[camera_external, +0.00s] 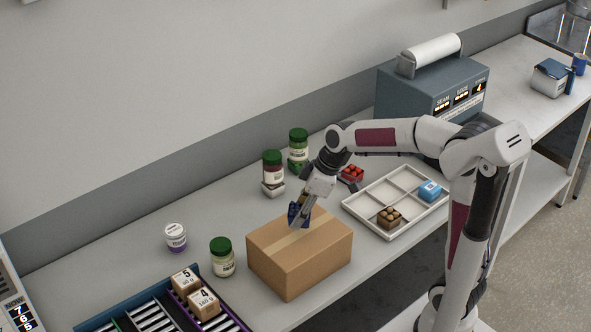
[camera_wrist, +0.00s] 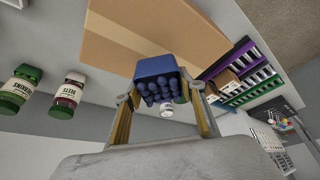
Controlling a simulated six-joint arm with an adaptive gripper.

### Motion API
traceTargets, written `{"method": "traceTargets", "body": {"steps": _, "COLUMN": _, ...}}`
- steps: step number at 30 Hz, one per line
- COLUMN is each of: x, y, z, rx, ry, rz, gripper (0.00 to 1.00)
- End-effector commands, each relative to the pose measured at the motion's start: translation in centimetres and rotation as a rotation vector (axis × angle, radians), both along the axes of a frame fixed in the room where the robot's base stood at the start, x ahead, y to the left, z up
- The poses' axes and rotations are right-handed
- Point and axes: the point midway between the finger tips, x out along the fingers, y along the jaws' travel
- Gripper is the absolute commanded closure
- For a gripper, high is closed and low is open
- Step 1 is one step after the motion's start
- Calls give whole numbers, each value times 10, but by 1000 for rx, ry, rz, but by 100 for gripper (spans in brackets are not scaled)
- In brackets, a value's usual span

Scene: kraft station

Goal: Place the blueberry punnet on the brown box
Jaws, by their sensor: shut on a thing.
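The blueberry punnet (camera_wrist: 157,76) is a small dark blue container filled with round blue berries. My gripper (camera_wrist: 160,104) is shut on it, one finger on each side. In the external view my gripper (camera_external: 301,214) holds the punnet (camera_external: 295,212) over the far left part of the brown box's top. The brown box (camera_external: 314,258) is a closed carton with a lighter tape strip across its lid; it also shows in the wrist view (camera_wrist: 120,38). I cannot tell whether the punnet's underside touches the lid.
A white divided tray (camera_external: 372,190) with a brown punnet (camera_external: 389,217) and a blue item (camera_external: 430,190) lies right of the box. A red punnet (camera_external: 351,174) sits behind. Jars stand left (camera_external: 222,258) and behind (camera_external: 272,170). A roller rack (camera_external: 160,310) holds small cartons at front left.

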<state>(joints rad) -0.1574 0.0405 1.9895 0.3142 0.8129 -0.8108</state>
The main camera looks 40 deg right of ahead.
Motion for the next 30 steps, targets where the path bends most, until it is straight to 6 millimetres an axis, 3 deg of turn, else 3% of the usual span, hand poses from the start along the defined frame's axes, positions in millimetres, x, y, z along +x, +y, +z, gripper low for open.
{"method": "traceTargets", "body": {"steps": 5, "x": 0, "y": 0, "z": -4, "rx": 0, "ry": 1, "rz": 0, "gripper": 82}}
{"method": "traceTargets", "body": {"steps": 16, "x": -1, "y": 0, "z": -38, "rx": -1, "ry": 2, "rz": 0, "gripper": 82}}
{"method": "traceTargets", "body": {"steps": 30, "x": 0, "y": 0, "z": -42, "rx": 0, "ry": 0, "rz": -1, "gripper": 82}}
